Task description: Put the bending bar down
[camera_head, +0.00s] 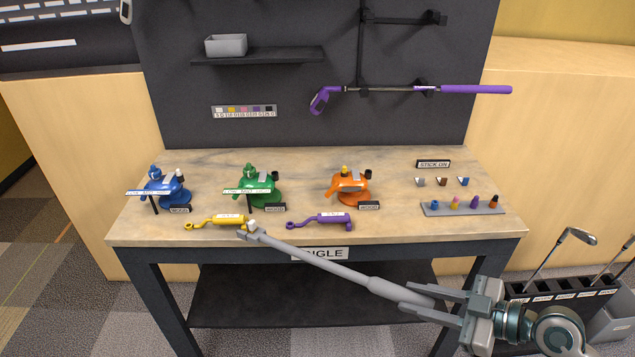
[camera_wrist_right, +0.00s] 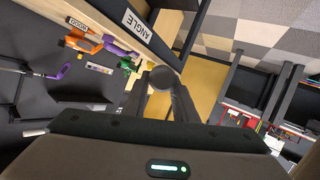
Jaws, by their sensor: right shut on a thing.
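The bending bar (camera_head: 335,269) is a long grey rod with a thicker grip section and a small forked head. My right gripper (camera_head: 404,297) is shut on its thick end, in front of the table (camera_head: 410,228). The bar slants up and left, with its head at the table's front edge, close to the yellow tool (camera_head: 228,219); I cannot tell whether they touch. In the right wrist view the bar (camera_wrist_right: 163,78) shows nearly end-on between the fingers. My left gripper is in neither view.
A purple tool (camera_head: 320,221) lies along the front edge. Blue (camera_head: 174,193), green (camera_head: 262,190) and orange (camera_head: 351,187) fixtures stand behind. A grey strip (camera_head: 462,209) with small coloured parts is at right. A purple-gripped club (camera_head: 470,89) hangs on the back panel.

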